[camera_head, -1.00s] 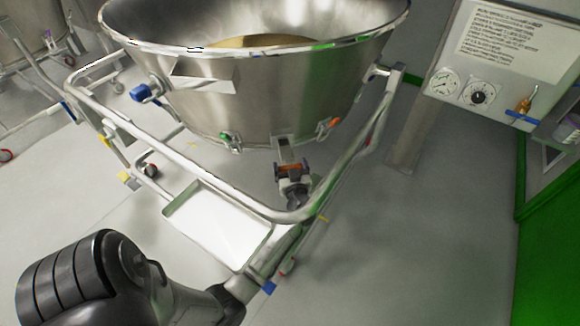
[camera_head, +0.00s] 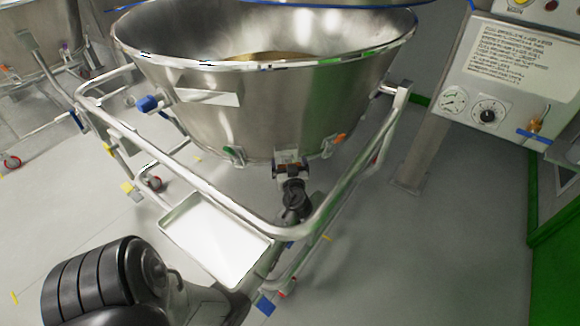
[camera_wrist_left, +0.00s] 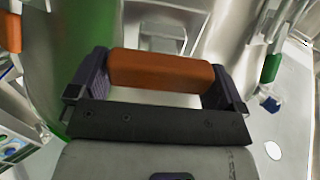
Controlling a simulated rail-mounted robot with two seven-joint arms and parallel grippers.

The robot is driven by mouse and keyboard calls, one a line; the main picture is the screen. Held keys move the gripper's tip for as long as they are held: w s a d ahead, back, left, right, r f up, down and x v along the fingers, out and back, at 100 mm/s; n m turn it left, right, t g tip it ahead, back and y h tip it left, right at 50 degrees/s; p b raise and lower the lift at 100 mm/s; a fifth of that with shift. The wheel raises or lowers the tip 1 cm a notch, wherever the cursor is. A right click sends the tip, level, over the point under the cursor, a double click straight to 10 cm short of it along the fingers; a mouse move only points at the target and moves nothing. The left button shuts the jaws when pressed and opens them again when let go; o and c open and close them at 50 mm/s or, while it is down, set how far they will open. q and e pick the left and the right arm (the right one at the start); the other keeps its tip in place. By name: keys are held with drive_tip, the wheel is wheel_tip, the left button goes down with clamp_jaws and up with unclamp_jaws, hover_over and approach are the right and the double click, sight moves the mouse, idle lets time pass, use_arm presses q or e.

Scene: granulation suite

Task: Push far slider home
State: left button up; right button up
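My left gripper (camera_head: 290,171) is in front of the lower front rim of the steel bowl (camera_head: 265,95), inside the trolley frame. In the left wrist view its dark fingers (camera_wrist_left: 158,85) stand wide apart. They meet both ends of an orange handle (camera_wrist_left: 160,70), so it appears shut on that handle. The handle shows only as a small orange patch in the head view. A green latch (camera_head: 236,155) is left of the gripper and an orange latch (camera_head: 333,145) is right of it. I cannot tell which part is the far slider. My right gripper is not in view.
The trolley's tubular rail (camera_head: 230,195) crosses in front of the bowl, with my left arm passing beneath it. A white tray (camera_head: 215,240) is at the front left. A panel with gauges (camera_head: 505,90) stands at the right.

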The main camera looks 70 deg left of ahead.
use_arm(q)
drive_tip(key=shift+o, duration=0.2)
drive_tip(key=shift+a, duration=0.1)
drive_tip(key=shift+d, duration=0.3)
drive_tip(key=p+v, duration=0.3)
drive_tip(key=v, duration=1)
drive_tip(key=shift+d, duration=0.1)
